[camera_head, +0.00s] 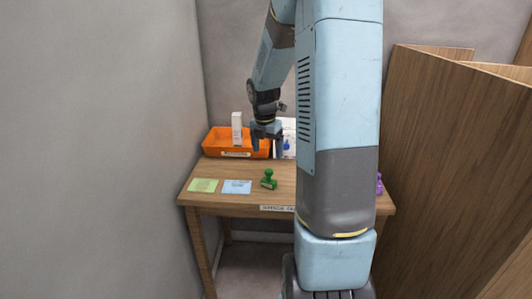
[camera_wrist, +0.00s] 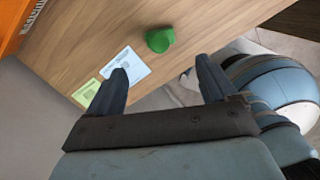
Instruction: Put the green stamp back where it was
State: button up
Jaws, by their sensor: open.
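The green stamp (camera_head: 269,180) stands on the wooden table, handle up, to the right of a blue card (camera_head: 237,187) and a green card (camera_head: 203,185). It also shows in the wrist view (camera_wrist: 160,39), beyond my fingertips and apart from them. My gripper (camera_head: 268,138) is above the back of the table, in front of the orange bin. In the wrist view my gripper (camera_wrist: 162,68) is open with nothing between its fingers. A blue stamp (camera_head: 286,146) partly shows beside my gripper. A purple stamp (camera_head: 379,184) is mostly hidden behind my arm.
The orange bin (camera_head: 220,148) with a white box (camera_head: 237,128) stands at the table's back left. A white sheet or panel (camera_head: 289,127) is behind my gripper. Wooden panels (camera_head: 450,170) stand on the right, a wall on the left. The table (camera_head: 223,170) is bare behind the cards.

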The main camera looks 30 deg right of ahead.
jog(key=s+a+r+m+t, duration=0.1)
jog(key=s+a+r+m, duration=0.4)
jog(key=s+m, duration=0.3)
jog(key=s+a+r+m+t, duration=0.2)
jog(key=s+a+r+m, duration=0.4)
jog(key=s+r+m, duration=0.1)
jog(key=s+a+r+m+t+y, duration=0.1)
jog(key=s+a+r+m, duration=0.5)
jog(key=s+m, duration=0.3)
jog(key=shift+s+t, duration=0.4)
jog(key=shift+s, duration=0.05)
